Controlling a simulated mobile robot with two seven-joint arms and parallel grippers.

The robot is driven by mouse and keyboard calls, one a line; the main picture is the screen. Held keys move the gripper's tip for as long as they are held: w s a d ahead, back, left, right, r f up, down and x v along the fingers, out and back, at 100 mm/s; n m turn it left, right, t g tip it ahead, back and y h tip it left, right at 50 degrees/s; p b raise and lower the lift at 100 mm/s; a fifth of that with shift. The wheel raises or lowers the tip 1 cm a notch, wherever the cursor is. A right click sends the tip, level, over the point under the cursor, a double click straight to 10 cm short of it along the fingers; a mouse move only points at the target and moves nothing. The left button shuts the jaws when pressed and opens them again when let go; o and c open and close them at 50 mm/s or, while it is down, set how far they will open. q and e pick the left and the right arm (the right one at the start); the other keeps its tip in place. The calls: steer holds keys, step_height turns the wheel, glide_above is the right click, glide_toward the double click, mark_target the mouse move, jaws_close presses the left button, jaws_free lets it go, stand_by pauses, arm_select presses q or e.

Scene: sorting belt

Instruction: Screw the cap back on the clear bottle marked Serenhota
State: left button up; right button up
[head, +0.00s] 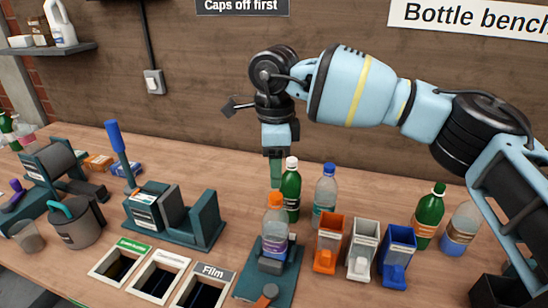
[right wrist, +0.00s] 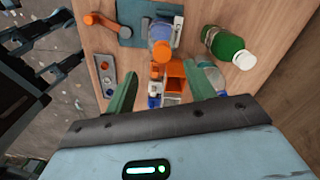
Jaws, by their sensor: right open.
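A clear bottle (head: 274,222) with a purple label and an orange top stands upright in a teal holder (head: 288,283) with an orange-tipped lever. I cannot read its label, so I cannot tell if it is Serenhota. It also shows from above in the right wrist view (right wrist: 160,32), with its orange top (right wrist: 162,51). My right gripper (head: 276,183) points down just above and behind this bottle, beside a green bottle (head: 291,193). In the right wrist view its two green fingers (right wrist: 160,88) are apart with nothing gripped. My left gripper is not in view.
Orange (head: 329,232), white (head: 363,241) and blue (head: 398,247) bins stand right of the holder. Another green bottle (head: 429,215) and clear bottle (head: 460,228) stand further right. Labelled openings (head: 205,281) lie left.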

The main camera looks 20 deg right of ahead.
mark_target(274, 196)
step_height(274, 196, down, 5)
steer(key=shift+w, duration=0.1)
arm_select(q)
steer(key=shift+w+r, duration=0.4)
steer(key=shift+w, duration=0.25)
arm_select(e)
steer(key=shift+f, duration=0.9)
steer(key=c, duration=1.1)
steer(key=shift+r+m+p, duration=0.15)
steer(key=shift+m+p, duration=1.05)
steer(key=shift+m, duration=1.3)
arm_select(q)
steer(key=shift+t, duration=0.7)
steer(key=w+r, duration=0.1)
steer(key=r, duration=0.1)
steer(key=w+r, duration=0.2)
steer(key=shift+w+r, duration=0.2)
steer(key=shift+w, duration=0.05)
